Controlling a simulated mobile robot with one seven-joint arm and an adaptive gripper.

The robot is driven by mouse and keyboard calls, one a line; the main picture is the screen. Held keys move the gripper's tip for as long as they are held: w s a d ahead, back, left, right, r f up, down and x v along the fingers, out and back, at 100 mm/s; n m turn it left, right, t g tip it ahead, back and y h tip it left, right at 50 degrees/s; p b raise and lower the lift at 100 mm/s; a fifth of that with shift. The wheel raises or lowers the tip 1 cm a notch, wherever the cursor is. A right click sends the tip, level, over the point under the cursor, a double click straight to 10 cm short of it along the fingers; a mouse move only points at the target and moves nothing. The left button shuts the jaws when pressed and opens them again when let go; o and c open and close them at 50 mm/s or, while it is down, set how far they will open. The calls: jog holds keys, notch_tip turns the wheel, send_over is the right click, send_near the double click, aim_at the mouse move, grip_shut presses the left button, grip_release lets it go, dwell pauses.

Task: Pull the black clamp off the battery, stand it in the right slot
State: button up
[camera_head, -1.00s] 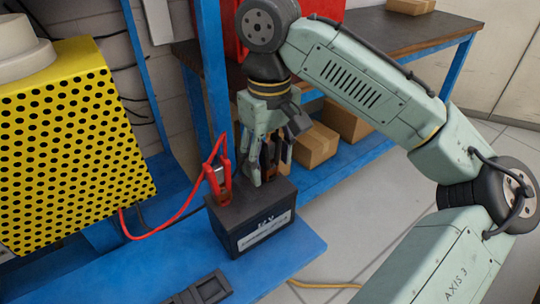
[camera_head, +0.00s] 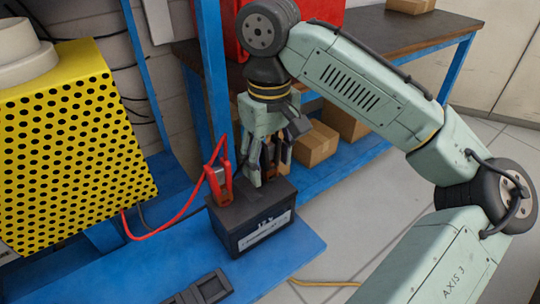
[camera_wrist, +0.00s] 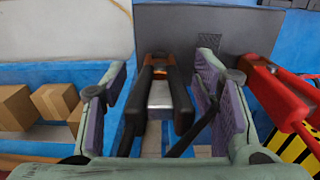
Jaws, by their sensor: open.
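The black clamp (camera_wrist: 160,95) stands on the battery and shows between my two fingers in the wrist view, with copper-coloured jaws at its far end. In the head view the clamp (camera_head: 275,150) is partly hidden by my fingers. My gripper (camera_head: 267,172) is over the right part of the battery top, pointing down and open. In the wrist view my gripper (camera_wrist: 162,72) has one finger on each side of the clamp, with gaps visible. The battery (camera_head: 255,222) is a dark box with a pale label. A black slotted holder (camera_head: 200,290) lies at the bottom edge, partly cut off.
A red clamp (camera_head: 218,182) with a red cable is on the battery's left, close to my gripper; the wrist view shows it (camera_wrist: 278,92) beside my right finger. A blue post (camera_head: 208,70) rises behind. Cardboard boxes (camera_head: 316,145) sit on the lower shelf.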

aim_at(269, 140)
jog(key=shift+p, duration=0.45)
jog(key=shift+c, duration=0.3)
grip_shut()
dwell(0.6)
jog(key=shift+r, duration=0.15)
jog(key=shift+r+p, duration=2.9)
jog(key=shift+p, duration=0.75)
jog(key=shift+r+p, duration=0.65)
jog(key=shift+r, duration=1.85)
